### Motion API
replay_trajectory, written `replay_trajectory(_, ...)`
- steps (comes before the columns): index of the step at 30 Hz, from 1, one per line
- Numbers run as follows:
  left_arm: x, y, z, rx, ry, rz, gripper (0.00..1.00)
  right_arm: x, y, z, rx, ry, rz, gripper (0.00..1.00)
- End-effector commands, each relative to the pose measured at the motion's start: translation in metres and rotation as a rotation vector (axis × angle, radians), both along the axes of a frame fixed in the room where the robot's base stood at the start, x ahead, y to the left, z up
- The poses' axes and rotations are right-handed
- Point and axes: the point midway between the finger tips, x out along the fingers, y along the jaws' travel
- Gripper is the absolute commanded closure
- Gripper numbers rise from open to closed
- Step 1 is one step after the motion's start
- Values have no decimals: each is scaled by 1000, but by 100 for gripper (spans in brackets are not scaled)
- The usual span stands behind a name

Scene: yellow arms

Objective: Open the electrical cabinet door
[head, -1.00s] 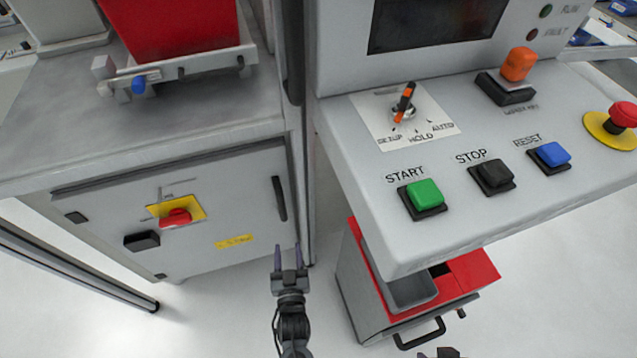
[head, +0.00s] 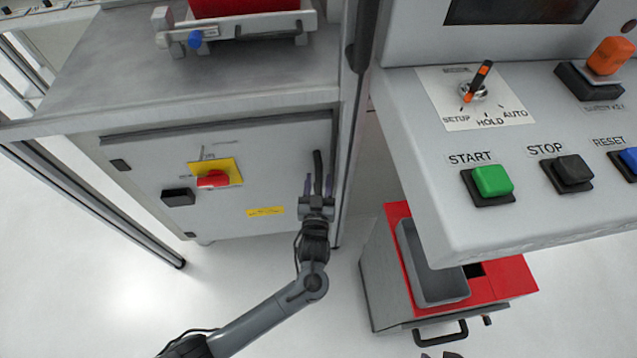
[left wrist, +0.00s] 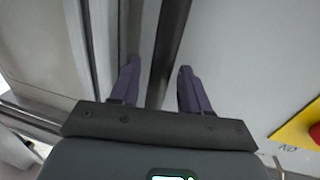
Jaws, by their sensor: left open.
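The electrical cabinet door (head: 250,150) is a light grey panel under the bench, closed. It carries a red switch on a yellow plate (head: 228,168), and a black vertical handle (head: 317,160) near its right edge. My left gripper (head: 318,184) is open in front of the door, its purple fingers on either side of the handle in the picture. In the left wrist view the dark handle bar (left wrist: 172,40) runs between the open left fingers (left wrist: 159,76); contact cannot be told. Small dark tips at the bottom edge of the head view may be my right gripper (head: 438,355).
A control console (head: 410,150) with buttons juts out on the right. A red and grey cart (head: 380,275) stands below it. A dark frame post (head: 95,200) rises left of the cabinet. The white floor in front of the door is clear.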

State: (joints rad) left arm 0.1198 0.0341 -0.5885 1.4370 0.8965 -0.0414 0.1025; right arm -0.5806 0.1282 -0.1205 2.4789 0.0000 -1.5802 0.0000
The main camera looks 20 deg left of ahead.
Motion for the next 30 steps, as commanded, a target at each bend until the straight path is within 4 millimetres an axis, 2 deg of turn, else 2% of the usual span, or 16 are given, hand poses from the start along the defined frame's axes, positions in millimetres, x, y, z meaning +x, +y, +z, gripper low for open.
replay_trajectory(4, 7, 2, 0, 0, -1, 0, 54, 0, 0, -3, 2, -1, -2, 57)
replay_trajectory(12, 7, 3, 0, 1, 1, 0, 54, 0, 2, -3, 10, -1, -6, 57)
replay_trajectory(14, 7, 2, 0, 0, 1, 0, 60, 0, 2, -3, 11, -1, -7, 57)
replay_trajectory(22, 7, 2, 0, 0, 0, 0, 100, 1, 3, -2, 13, -1, -9, 57)
replay_trajectory(30, 6, 1, 1, 0, 1, -3, 100, 1, 2, -1, 9, -2, -6, 57)
